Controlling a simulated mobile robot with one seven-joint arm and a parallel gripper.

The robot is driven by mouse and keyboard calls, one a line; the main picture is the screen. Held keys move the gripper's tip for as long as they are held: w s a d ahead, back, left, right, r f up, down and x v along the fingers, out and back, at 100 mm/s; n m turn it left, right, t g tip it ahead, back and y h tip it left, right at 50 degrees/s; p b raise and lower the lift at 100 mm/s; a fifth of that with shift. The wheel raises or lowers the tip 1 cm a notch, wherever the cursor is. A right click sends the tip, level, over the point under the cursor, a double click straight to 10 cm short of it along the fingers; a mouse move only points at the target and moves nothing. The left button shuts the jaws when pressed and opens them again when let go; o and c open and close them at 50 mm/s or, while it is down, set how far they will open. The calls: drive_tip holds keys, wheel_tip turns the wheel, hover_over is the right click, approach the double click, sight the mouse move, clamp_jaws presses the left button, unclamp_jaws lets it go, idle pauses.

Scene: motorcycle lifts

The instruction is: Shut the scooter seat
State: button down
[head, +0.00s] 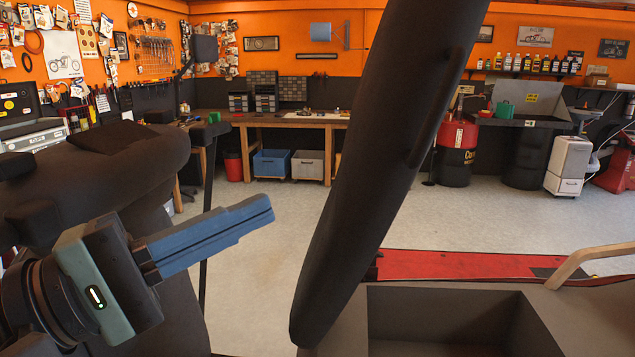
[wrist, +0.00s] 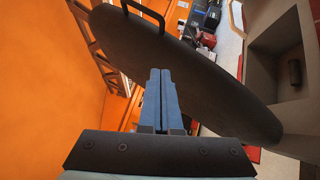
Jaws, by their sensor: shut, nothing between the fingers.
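The scooter seat (head: 375,170) is a long dark pad. It stands raised and tilted over the open grey storage well (head: 450,320) of the scooter. My gripper (head: 272,207), with blue fingers pressed together, is left of the seat in the head view, pointing toward it, with a visible gap in the picture. In the wrist view the seat (wrist: 205,75) is a broad dark slab behind the fingers (wrist: 160,75), with a dark loop handle (wrist: 145,12) at its top edge. Whether the fingertips touch the seat cannot be told there. The well (wrist: 262,75) shows at right.
A small dark object (wrist: 294,72) lies in the well. A beige rail (head: 590,260) stands at the scooter's right. A red lift platform (head: 450,265) lies behind. A wooden workbench (head: 270,120) and red drum (head: 455,140) stand farther back. Pale floor between is clear.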

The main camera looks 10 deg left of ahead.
drive_tip(key=p, duration=0.4)
approach(404, 157)
drive_tip(key=w, duration=0.3)
drive_tip(key=d, duration=0.1)
drive_tip(key=d+r+p, duration=0.1)
drive_tip(key=d, duration=0.1)
drive_tip(key=shift+w+r+p, duration=0.1)
drive_tip(key=shift+r+p, duration=0.05)
drive_tip(key=shift+p, duration=0.15)
drive_tip(key=shift+d, duration=0.55)
drive_tip(key=shift+d, duration=0.1)
